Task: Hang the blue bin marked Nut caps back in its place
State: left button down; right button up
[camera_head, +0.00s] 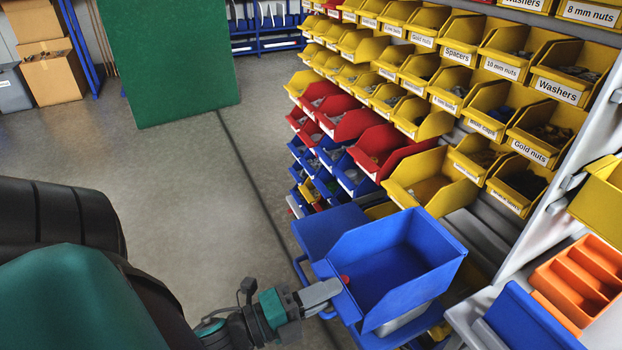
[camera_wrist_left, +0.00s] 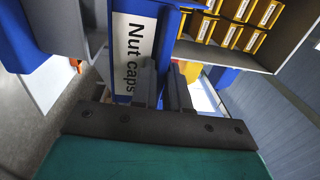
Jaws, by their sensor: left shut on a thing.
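The blue bin (camera_head: 405,262) is empty and stands out in front of the rack in the head view, its open top facing up. Its white label reading "Nut caps" (camera_wrist_left: 133,50) shows sideways in the left wrist view. My left gripper (camera_head: 335,290) is shut on the bin's front edge, beside a small red spot. The fingers (camera_wrist_left: 165,88) also show in the left wrist view, close beside the label. The bin's underside is hidden, so I cannot tell whether it touches what is below. Bare grey rails (camera_head: 478,240) show on the rack behind the bin. My right gripper is out of view.
A rack of yellow bins (camera_head: 555,90), with red bins (camera_head: 385,150) and blue bins lower down, fills the right. A blue trolley (camera_head: 322,230) is under and behind the held bin. An orange tray (camera_head: 580,285) lies at the right. The floor (camera_head: 200,190) at left is clear.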

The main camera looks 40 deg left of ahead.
pick_arm(q)
send_near(429, 248)
jog(key=shift+r+b+x, duration=0.2)
jog(key=shift+b+x, duration=0.25)
jog(key=shift+x, duration=1.25)
jog(key=shift+f+b+x, duration=0.2)
jog(key=shift+b+x, duration=0.35)
jog(key=shift+x, duration=2.8)
jog(key=shift+b+x, duration=0.75)
jog(key=shift+x, duration=1.9)
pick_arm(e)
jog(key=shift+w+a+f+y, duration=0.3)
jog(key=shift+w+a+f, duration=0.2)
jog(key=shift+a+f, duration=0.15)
pick_arm(q)
jog(key=shift+f, duration=0.4)
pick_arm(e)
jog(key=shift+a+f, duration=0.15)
pick_arm(q)
jog(key=shift+f+b, duration=0.3)
jog(key=shift+b, duration=0.2)
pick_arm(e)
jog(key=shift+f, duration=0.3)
pick_arm(q)
jog(key=shift+f+b, duration=0.4)
jog(key=shift+f, duration=0.05)
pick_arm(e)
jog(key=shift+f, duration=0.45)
